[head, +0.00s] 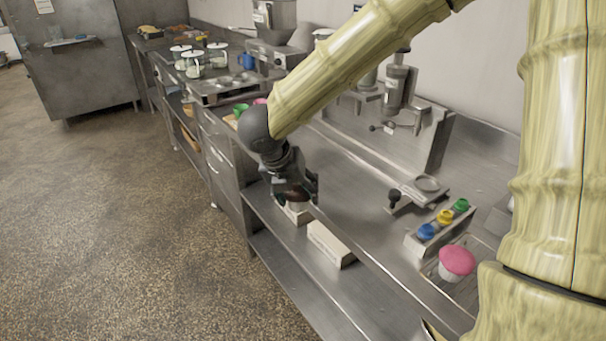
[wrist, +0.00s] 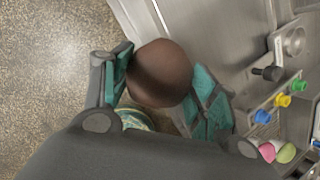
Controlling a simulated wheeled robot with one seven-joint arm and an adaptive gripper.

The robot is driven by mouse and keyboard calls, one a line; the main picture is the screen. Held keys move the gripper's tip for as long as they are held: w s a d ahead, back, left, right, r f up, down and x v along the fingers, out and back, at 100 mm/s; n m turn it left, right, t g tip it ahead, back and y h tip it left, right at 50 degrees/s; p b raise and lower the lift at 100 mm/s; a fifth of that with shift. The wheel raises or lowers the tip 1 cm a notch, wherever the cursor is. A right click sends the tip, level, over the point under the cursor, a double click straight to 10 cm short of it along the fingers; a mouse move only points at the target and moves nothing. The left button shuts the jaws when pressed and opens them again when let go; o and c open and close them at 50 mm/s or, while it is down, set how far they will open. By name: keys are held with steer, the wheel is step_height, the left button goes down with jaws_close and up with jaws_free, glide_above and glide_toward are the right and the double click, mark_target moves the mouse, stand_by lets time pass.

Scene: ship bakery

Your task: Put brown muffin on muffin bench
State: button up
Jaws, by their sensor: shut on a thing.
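The brown muffin (wrist: 160,73) sits between the teal finger pads of my gripper (wrist: 157,85) in the wrist view, its round top facing the camera. In the head view my gripper (head: 296,190) is shut on it near the front edge of the steel counter (head: 350,192), and the muffin is mostly hidden by the fingers. A pink-topped muffin (head: 457,261) in a white cup stands on the right of the counter. I cannot tell which part is the muffin bench.
Blue, yellow and green knobs or caps (head: 444,217) stand in a row behind the pink muffin. A black-handled tool (head: 395,197) lies nearby. A white box (head: 330,243) sits on the lower shelf (head: 300,262). The counter's middle is clear; a coffee machine (head: 400,90) stands behind.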

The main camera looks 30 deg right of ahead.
steer(key=w+d+p, duration=0.1)
steer(key=w+d, duration=0.2)
steer(key=d, duration=0.1)
steer(key=w+d+p, duration=0.1)
steer(key=w+d, duration=0.3)
steer(key=w+d+f+p, duration=0.1)
steer(key=w+d, duration=0.2)
steer(key=w, duration=0.1)
steer(key=shift+d, duration=0.4)
steer(key=shift+f+p, duration=0.5)
steer(key=shift+f, duration=1.35)
steer(key=shift+f, duration=0.15)
steer(key=o, duration=0.8)
steer(key=b+v, duration=0.1)
steer(key=v, duration=1.1)
